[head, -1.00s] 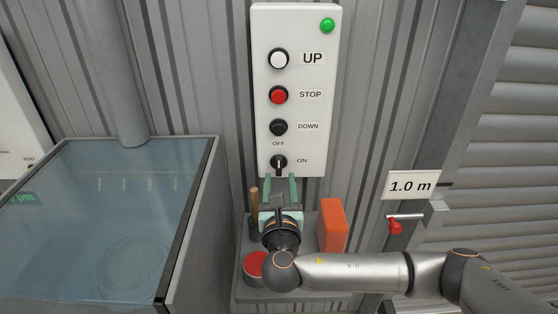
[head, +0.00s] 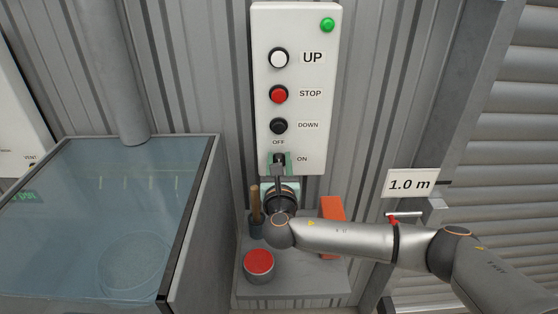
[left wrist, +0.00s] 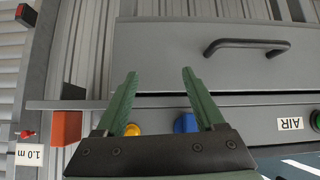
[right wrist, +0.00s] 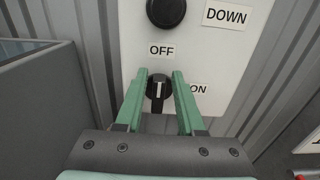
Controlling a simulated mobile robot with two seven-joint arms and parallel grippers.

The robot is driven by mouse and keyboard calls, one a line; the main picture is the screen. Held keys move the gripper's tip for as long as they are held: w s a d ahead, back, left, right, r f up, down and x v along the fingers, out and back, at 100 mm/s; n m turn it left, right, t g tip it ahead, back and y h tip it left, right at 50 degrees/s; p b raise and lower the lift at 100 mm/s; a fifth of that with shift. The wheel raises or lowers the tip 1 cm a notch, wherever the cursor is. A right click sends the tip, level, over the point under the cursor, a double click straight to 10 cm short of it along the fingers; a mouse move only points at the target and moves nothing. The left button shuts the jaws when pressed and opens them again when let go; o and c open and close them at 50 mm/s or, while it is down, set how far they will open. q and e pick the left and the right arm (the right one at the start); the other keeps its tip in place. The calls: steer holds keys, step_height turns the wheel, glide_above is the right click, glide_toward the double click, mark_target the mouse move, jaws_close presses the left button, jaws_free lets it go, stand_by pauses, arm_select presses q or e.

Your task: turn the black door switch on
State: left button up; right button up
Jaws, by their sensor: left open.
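The black door switch (head: 279,158) is a round knob at the bottom of the white control panel (head: 262,100), between the labels OFF and ON. In the right wrist view the knob (right wrist: 157,87) has its white line about upright, toward OFF. My right gripper (head: 279,160) is at the panel with its green fingers (right wrist: 159,76) on both sides of the knob. I cannot tell whether they touch it. My left gripper (left wrist: 158,75) is open and empty, facing a grey drawer front.
White, red and black buttons sit above the switch. Below are a shelf (head: 310,284) with a red-topped tin (head: 259,264), a wooden handle (head: 255,203) and an orange block (head: 331,222). A glass-topped cabinet (head: 190,240) stands left. A 1.0 m sign (head: 411,184) is at right.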

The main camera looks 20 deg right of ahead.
jaws_close()
steer(key=shift+f, duration=0.1)
stand_by(0.4)
steer(key=shift+s+d+f+m+b, duration=0.1)
steer(key=shift+d+f+m+b, duration=0.3)
steer(key=shift+m+b, duration=1.8)
steer(key=shift+s+d+f+m+b, duration=0.15)
steer(key=shift+d+f+m+b, duration=0.25)
steer(key=shift+m, duration=3.4)
steer(key=shift+s+d+f+m+b, duration=0.1)
steer(key=shift+d+f+m+b, duration=0.3)
steer(key=shift+m+b, duration=1.8)
steer(key=shift+a+m+p, duration=0.1)
steer(key=shift+m+p, duration=0.65)
steer(key=shift+m, duration=0.15)
steer(key=shift+o, duration=1.3)
jaws_free()
